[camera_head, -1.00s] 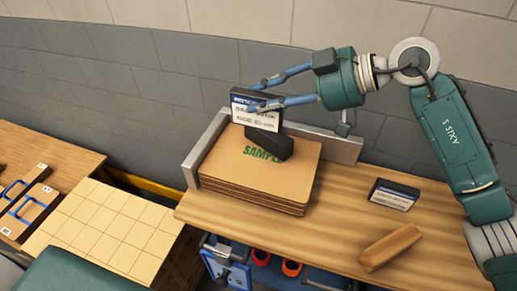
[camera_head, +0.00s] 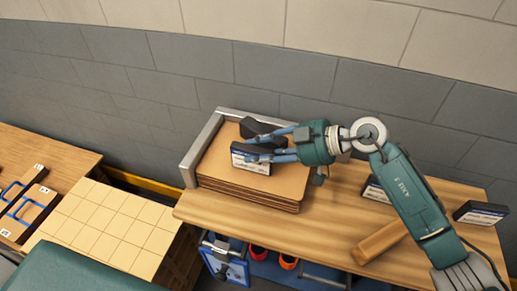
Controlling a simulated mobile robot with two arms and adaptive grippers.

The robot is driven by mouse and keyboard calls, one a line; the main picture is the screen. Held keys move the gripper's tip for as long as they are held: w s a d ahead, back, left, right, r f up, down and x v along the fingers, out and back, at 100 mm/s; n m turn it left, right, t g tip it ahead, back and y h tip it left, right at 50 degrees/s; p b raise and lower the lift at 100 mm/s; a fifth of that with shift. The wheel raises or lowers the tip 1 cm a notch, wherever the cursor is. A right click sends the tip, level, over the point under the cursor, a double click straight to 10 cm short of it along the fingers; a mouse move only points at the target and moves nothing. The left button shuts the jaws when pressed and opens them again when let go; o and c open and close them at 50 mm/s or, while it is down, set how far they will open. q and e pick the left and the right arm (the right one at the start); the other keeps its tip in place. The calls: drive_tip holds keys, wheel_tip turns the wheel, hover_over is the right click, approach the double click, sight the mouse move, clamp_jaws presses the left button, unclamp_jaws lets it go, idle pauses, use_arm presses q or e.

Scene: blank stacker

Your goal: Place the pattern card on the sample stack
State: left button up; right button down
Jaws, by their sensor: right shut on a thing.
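The pattern card (camera_head: 250,164), with a white label and blue header, is held by my right gripper (camera_head: 256,148), which reaches in from the right and is shut on it. The card is tilted, over the front left part of the sample stack (camera_head: 285,189); I cannot tell whether it touches the top. The stack is a pile of brown sheets, and the SAMPLE print on it is hidden. My left gripper is not in view.
A grey metal fence (camera_head: 201,150) runs along the stack's left and back. Dark cards (camera_head: 481,212) lie on the right of the wooden table (camera_head: 320,240), one partly behind my right arm. A wooden bar (camera_head: 379,243) lies near the front edge.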

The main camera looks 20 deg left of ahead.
drive_tip(key=c, duration=1.4)
unclamp_jaws()
drive_tip(key=shift+f, duration=0.1)
drive_tip(key=shift+o, duration=0.2)
drive_tip(key=shift+d, duration=0.15)
drive_tip(key=b+v, duration=0.2)
drive_tip(key=v, duration=1)
